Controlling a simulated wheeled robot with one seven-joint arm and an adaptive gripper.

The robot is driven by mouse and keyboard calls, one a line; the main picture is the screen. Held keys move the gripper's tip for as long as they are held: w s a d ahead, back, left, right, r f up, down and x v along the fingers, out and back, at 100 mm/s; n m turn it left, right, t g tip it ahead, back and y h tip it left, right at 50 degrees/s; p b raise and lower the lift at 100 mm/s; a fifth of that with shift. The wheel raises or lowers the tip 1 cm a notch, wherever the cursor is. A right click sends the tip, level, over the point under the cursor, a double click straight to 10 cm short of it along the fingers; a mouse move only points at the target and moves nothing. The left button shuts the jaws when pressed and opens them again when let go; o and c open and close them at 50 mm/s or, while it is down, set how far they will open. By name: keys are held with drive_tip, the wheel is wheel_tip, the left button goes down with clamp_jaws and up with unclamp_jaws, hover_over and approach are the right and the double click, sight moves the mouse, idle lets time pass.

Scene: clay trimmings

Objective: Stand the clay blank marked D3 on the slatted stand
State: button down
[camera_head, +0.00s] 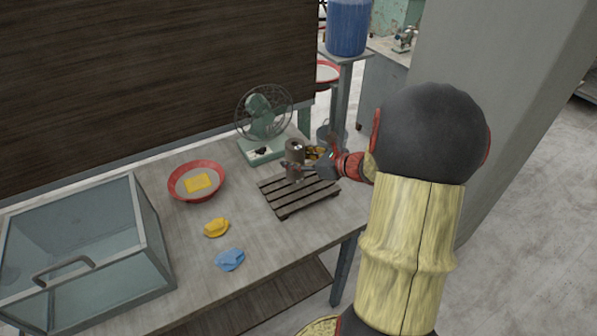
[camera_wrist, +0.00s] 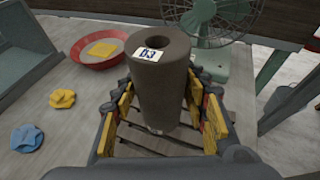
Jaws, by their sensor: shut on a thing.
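The clay blank D3 (camera_wrist: 160,85) is a dark grey-brown upright cylinder with a hole in its top and a white D3 label near the upper rim. My gripper (camera_wrist: 160,112) is shut around it, with yellow-padded fingers on both sides. In the head view the blank (camera_head: 295,152) is over the slatted stand (camera_head: 283,206), a dark wooden rack on the table, and my gripper (camera_head: 297,170) reaches it from the right. The slats (camera_wrist: 135,138) show below the blank in the wrist view. I cannot tell whether its base touches them.
A green fan (camera_head: 262,118) stands behind the stand. A red basin (camera_head: 170,186) with a yellow sponge (camera_head: 198,182) is to the left. Yellow (camera_head: 216,228) and blue (camera_head: 230,259) cloths lie in front of it. A glass case (camera_head: 118,225) fills the table's left end.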

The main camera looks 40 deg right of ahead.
drive_tip(key=shift+w+d+f, duration=0.2)
drive_tip(key=shift+d+f, duration=0.3)
drive_tip(key=shift+f, duration=0.05)
drive_tip(key=shift+d+f+b, duration=0.15)
drive_tip(key=shift+f+b, duration=0.5)
drive_tip(key=shift+f, duration=0.25)
drive_tip(key=shift+d+f+b, duration=0.15)
drive_tip(key=shift+f+b, duration=0.45)
drive_tip(key=shift+f, duration=0.25)
drive_tip(key=shift+f, duration=0.15)
drive_tip(key=c, duration=1)
unclamp_jaws()
drive_tip(key=shift+f, duration=0.1)
